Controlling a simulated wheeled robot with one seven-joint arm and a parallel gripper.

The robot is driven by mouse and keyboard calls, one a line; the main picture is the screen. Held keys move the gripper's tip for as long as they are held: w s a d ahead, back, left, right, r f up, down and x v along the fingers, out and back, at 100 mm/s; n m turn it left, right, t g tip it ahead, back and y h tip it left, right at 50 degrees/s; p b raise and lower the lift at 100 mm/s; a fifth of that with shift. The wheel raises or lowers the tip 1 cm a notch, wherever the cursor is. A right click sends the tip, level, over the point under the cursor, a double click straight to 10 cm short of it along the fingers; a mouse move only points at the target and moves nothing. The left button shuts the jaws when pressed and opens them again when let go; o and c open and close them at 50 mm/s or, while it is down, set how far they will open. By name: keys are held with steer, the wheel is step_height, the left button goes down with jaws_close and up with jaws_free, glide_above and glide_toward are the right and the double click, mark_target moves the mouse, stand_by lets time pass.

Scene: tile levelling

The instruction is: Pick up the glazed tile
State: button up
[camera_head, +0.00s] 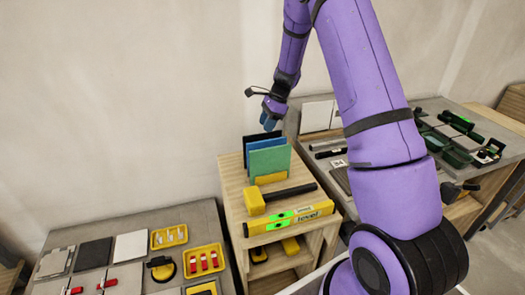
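Several flat square tiles lie on the left table: a white tile (131,246), a dark tile (93,254) and a grey tile (54,262). Upright green (269,161) and blue (262,138) panels stand in a holder on the wooden cart. I cannot tell for certain which piece is the glazed tile. My gripper (270,121) hangs above and behind the upright panels, close to the wall.
The wooden cart (235,205) carries a yellow-headed mallet (256,200) and a yellow level (289,218). Yellow trays (205,262) and a suction cup (161,267) are on the left table. The right bench (462,112) holds pale panels and green tools. My arm hides part of it.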

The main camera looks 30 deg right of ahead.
mark_target(262, 135)
steer(key=shift+s+x, duration=0.2)
steer(key=shift+x, duration=2.2)
steer(key=shift+w+f, duration=0.1)
steer(key=shift+f, duration=0.2)
jaws_close()
